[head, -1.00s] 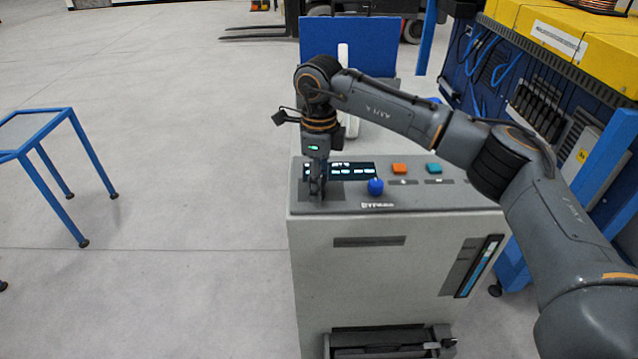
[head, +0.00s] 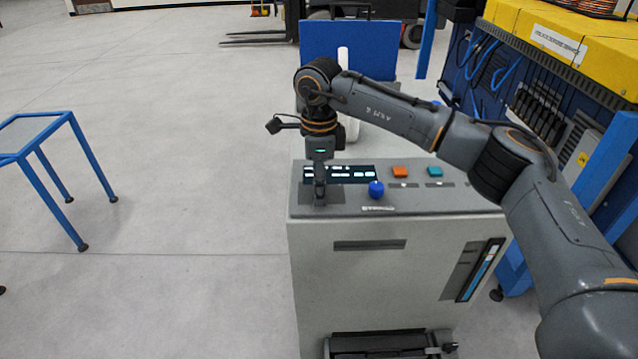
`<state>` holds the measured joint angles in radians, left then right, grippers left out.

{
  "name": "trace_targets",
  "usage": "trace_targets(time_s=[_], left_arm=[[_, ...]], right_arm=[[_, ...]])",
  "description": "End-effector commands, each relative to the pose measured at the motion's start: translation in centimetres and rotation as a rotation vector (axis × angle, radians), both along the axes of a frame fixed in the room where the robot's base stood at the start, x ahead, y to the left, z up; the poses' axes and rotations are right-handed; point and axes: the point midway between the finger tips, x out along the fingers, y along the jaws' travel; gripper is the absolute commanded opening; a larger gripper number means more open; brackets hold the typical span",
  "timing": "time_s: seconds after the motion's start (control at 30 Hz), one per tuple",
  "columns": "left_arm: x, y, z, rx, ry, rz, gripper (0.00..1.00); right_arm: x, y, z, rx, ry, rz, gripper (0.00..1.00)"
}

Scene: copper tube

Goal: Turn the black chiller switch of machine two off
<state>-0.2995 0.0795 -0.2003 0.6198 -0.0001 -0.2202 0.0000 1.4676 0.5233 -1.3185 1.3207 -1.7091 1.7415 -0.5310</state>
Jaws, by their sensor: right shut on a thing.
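The machine's grey control panel (head: 415,198) tops a light grey cabinet (head: 390,270) in the middle of the head view. My right gripper (head: 320,195) points straight down at the panel's left end, over a dark square plate, and is shut there. The black chiller switch is hidden by the fingers, which close on it at the panel surface. A lit display (head: 352,174), a blue knob (head: 376,189), an orange button (head: 400,172) and a teal button (head: 435,171) lie to the right of the fingers. My left gripper is not in view.
A blue-framed table (head: 45,140) stands at the left, with open floor between it and the cabinet. A blue panel (head: 348,48) rises behind the machine. A blue rack with yellow boxes (head: 540,35) stands at the right, and a forklift (head: 335,30) is at the back.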

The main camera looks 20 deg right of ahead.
Motion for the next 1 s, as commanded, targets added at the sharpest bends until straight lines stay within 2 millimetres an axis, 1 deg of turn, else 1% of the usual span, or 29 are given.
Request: trace_targets(time_s=[0.03,0.13,0.43,0.57,0.67,0.9,1.0], left_arm=[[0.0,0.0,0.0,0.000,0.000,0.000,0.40],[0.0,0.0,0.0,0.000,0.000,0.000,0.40],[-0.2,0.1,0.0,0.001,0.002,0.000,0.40],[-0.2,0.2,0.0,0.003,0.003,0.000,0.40],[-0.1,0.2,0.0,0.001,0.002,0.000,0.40],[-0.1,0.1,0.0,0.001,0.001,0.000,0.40],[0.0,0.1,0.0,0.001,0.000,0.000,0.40]], right_arm=[[-0.1,0.0,-0.2,-0.002,0.005,0.004,0.53],[-0.1,0.0,-0.2,-0.001,0.003,0.003,0.73],[0.0,0.0,0.0,-0.001,0.001,0.001,0.74],[0.0,0.1,0.7,0.000,-0.002,0.001,0.74],[0.1,0.0,2.2,-0.001,-0.003,0.001,0.74],[0.1,0.1,7.4,0.000,-0.003,0.002,0.74],[0.0,0.1,9.2,-0.001,-0.002,0.002,0.74]])
